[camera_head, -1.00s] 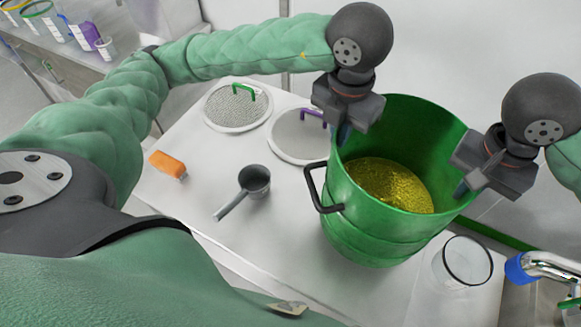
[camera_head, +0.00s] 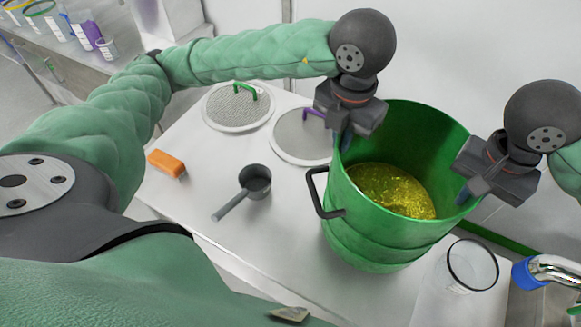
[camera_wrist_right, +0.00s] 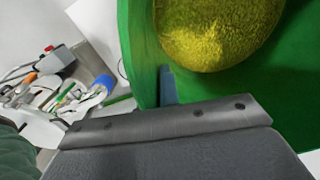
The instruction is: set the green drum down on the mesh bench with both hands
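The green drum (camera_head: 375,235), open at the top and holding yellow granules (camera_head: 392,191), is upright over the right part of the white bench (camera_head: 290,235) with the mesh discs. I cannot tell whether its base touches the bench top. A black handle (camera_head: 325,193) is on its left side. My left gripper (camera_head: 346,138) is shut on the drum's rim at the far left. My right gripper (camera_head: 464,194) is shut on the rim at the right. In the right wrist view one blue-grey finger (camera_wrist_right: 167,86) lies against the drum's inner wall; the other finger is hidden.
Two mesh discs, one with a green handle (camera_head: 238,107) and one with a purple handle (camera_head: 300,143), lie left of the drum. A grey scoop (camera_head: 255,180) and orange block (camera_head: 166,163) lie nearer left. A clear beaker (camera_head: 471,268) stands close right, beside a blue-ended tap (camera_head: 524,273).

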